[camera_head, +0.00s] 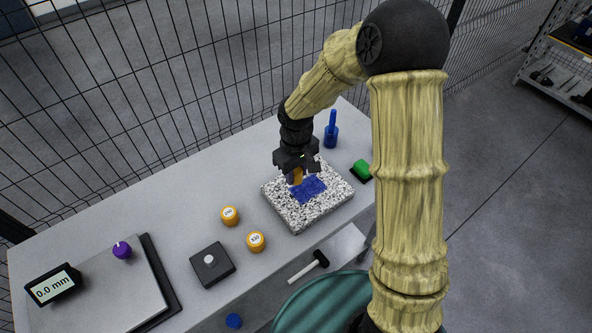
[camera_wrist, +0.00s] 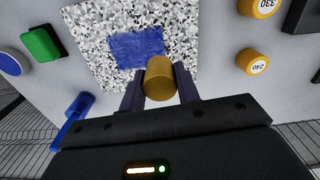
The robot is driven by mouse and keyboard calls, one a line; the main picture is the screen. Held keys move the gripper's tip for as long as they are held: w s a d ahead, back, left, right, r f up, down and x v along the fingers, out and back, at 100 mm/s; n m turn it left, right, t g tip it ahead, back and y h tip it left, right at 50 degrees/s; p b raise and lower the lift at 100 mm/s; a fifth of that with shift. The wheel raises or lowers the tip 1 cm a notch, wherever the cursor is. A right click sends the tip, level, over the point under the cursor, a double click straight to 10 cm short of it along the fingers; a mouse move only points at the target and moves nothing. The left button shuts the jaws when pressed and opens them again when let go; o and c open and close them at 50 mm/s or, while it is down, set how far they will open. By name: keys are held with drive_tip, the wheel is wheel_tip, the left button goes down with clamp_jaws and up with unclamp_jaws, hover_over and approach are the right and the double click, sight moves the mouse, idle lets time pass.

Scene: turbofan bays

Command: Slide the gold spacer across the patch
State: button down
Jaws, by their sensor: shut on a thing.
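The gold spacer (camera_wrist: 159,80) is a short gold cylinder held between the two fingers of my gripper (camera_wrist: 160,88) in the wrist view. In the head view my gripper (camera_head: 296,174) points down over a speckled granite block (camera_head: 301,220), and part of the gold spacer (camera_head: 297,176) shows between the fingers. The blue patch (camera_head: 310,189) is a rough rectangle on the block's top; it also shows in the wrist view (camera_wrist: 135,45). The spacer is at the patch's edge on the side nearest my gripper. I cannot tell whether it touches the block.
Two gold cylinders (camera_head: 230,215) (camera_head: 256,242) with white labels stand left of the block.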

sight(312, 185)
drive_tip(key=shift+f+b, duration=2.35)
drive_tip(key=shift+f, duration=0.85)
drive_tip(key=shift+f+b, duration=0.4)
drive_tip(key=shift+f, duration=0.2)
idle(0.7)
drive_tip(key=shift+w+d+p, duration=0.4)
drive_tip(key=shift+w+d, duration=0.15)
drive_tip(key=shift+d, duration=0.3)
drive_tip(key=shift+w+d+p, duration=0.35)
drive_tip(key=shift+w+d, duration=0.15)
drive_tip(key=shift+d, duration=0.3)
drive_tip(key=shift+w+d+p, duration=0.4)
drive_tip(key=shift+w+d, duration=0.15)
drive_tip(key=shift+d, duration=0.3)
idle(1.0)
